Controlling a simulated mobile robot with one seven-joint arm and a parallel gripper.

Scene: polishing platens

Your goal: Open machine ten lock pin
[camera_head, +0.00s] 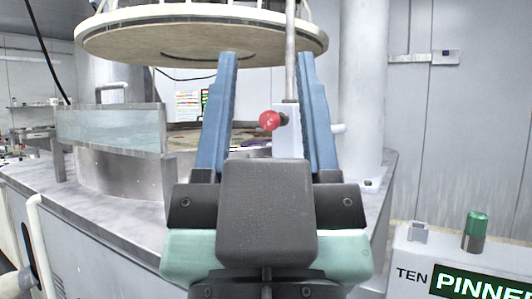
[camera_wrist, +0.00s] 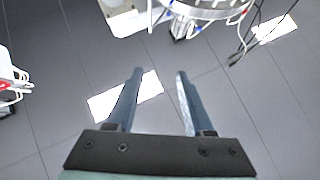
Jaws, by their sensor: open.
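A red ball-shaped knob (camera_head: 269,120) on a short dark stem, which looks like the lock pin, sits on a white block below a thin vertical rod in the head view. My gripper (camera_head: 266,60) is open, its two blue fingers pointing away from me. The knob appears between the fingers in the picture; I cannot tell how far beyond them it is. In the wrist view my gripper (camera_wrist: 160,72) is open and empty above the floor, and the knob does not show. A sign (camera_head: 470,284) at lower right reads TEN and a lit, cut-off PINNE.
A large round upper platen (camera_head: 200,32) hangs over the grey machine table (camera_head: 110,200). A clear splash guard (camera_head: 110,128) stands at left and a thick white column (camera_head: 362,90) at right. A green lamp (camera_head: 476,230) stands beside the sign.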

